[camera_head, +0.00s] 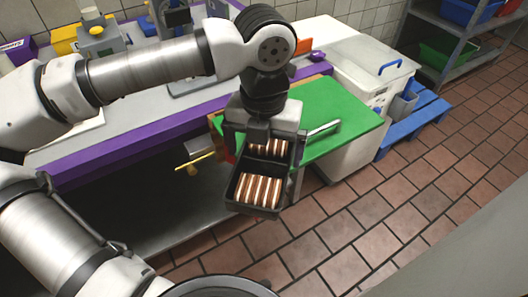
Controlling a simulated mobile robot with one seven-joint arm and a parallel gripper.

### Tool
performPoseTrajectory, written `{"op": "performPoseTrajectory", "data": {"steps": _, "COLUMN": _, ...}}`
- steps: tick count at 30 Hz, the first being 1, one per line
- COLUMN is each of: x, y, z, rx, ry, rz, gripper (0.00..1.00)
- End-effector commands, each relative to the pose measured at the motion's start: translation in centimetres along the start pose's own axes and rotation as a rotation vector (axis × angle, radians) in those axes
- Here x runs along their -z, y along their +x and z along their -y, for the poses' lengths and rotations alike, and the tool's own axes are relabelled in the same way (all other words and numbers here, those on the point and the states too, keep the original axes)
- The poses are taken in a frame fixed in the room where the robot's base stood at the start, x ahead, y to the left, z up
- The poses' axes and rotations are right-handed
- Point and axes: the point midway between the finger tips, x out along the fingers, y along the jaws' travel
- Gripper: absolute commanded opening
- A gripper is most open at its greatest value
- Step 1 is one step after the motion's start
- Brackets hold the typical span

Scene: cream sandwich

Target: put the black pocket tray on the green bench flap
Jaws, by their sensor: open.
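The black pocket tray (254,211) is in the middle of the head view. Its pockets hold rows of brown and cream sandwich biscuits (258,190). My gripper (262,136) points down over the far end of the tray, its jaws open. The gripper body hides that end, so I cannot tell whether the fingers touch the tray. The green bench flap (338,113) lies flat behind and to the right. The tray overlaps the flap's near left corner in the picture, its near end over the floor side. What supports the tray is hidden.
A metal bar (322,129) shows on the flap beside my gripper. A purple-edged bench (120,150) runs left, with a yellow rod (196,161) below. A white cabinet (362,65) and blue pallet (415,125) stand right. The flap's right part is clear.

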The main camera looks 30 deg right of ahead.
Motion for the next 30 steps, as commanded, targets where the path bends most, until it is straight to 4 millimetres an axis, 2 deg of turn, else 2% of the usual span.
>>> {"op": "performPoseTrajectory", "data": {"steps": 6, "x": -0.1, "y": -4.8, "z": -0.1, "rx": -0.002, "ry": -0.004, "rz": 0.004, "gripper": 1.00}}
{"op": "performPoseTrajectory", "data": {"steps": 13, "x": 0.0, "y": -8.9, "z": -0.1, "rx": -0.002, "ry": -0.002, "rz": 0.002, "gripper": 1.00}}
{"op": "performPoseTrajectory", "data": {"steps": 18, "x": 0.0, "y": -10.1, "z": -0.1, "rx": -0.001, "ry": -0.001, "rz": -0.001, "gripper": 1.00}}
{"op": "performPoseTrajectory", "data": {"steps": 26, "x": 0.0, "y": -10.3, "z": 0.0, "rx": 0.004, "ry": 0.003, "rz": 0.001, "gripper": 1.00}}
{"op": "performPoseTrajectory", "data": {"steps": 29, "x": 0.2, "y": -10.6, "z": 1.1, "rx": 0.067, "ry": 0.044, "rz": 0.026, "gripper": 1.00}}
{"op": "performPoseTrajectory", "data": {"steps": 30, "x": 0.3, "y": -10.9, "z": 1.9, "rx": 0.123, "ry": 0.078, "rz": 0.049, "gripper": 1.00}}
